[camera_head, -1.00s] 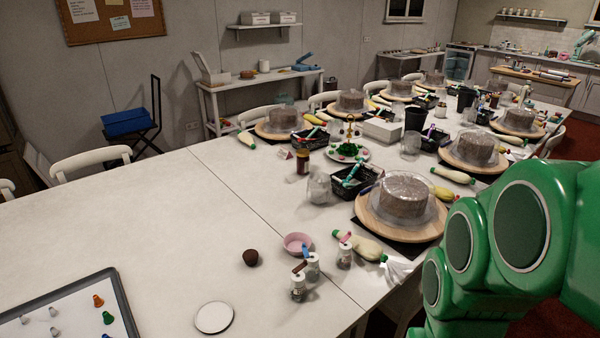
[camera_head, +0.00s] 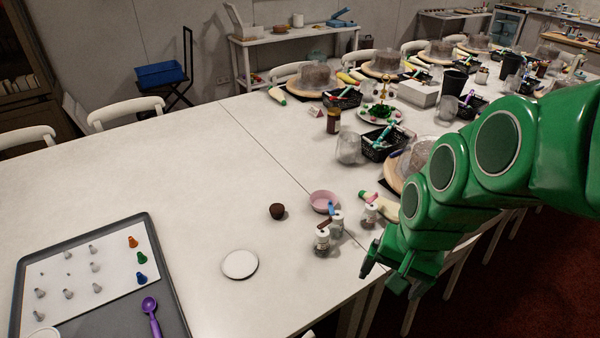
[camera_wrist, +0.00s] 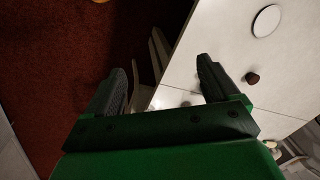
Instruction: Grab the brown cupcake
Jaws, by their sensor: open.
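The brown cupcake (camera_head: 277,211) is a small dark brown cup standing on the white table (camera_head: 190,180), between a white disc and a pink bowl. In the wrist view the cupcake (camera_wrist: 252,78) lies right of my right finger, with clear space between. My gripper (camera_head: 385,272) is green with dark fingers and hangs at the table's front edge, right of and nearer than the cupcake. In the wrist view its two fingers (camera_wrist: 160,92) stand wide apart with nothing held between them.
A white disc (camera_head: 240,264) lies left of the jars. A grey tray (camera_head: 95,240) with piping tips is at the left. The table behind the cupcake is clear.

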